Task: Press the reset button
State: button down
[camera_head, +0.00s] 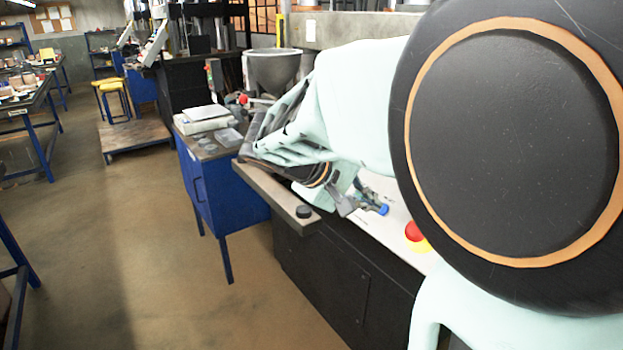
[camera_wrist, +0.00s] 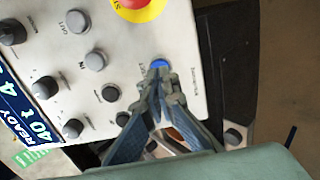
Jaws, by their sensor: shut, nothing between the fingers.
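A round blue button (camera_wrist: 159,62) sits on the pale control panel (camera_wrist: 130,62) in the wrist view. A short label is printed beside it, too small to read surely. The blue button also shows in the head view (camera_head: 384,210). My gripper (camera_wrist: 159,72) is shut and empty, with its tips together right at the button's edge and partly over it. In the head view my gripper (camera_head: 372,206) reaches down to the button from the upper left. I cannot tell whether the tips touch it or whether it is pushed in.
A red emergency-stop knob on a yellow base (camera_head: 414,232) stands on the panel nearby. Several grey and black buttons and knobs (camera_wrist: 78,21) and a blue display (camera_wrist: 22,118) share the panel. A blue cabinet (camera_head: 222,185) stands to the left, with open floor beyond it.

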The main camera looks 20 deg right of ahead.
jog(key=p+v, duration=0.2)
jog(key=v, duration=0.3)
jog(key=shift+a+r, duration=0.15)
jog(key=shift+a, duration=0.05)
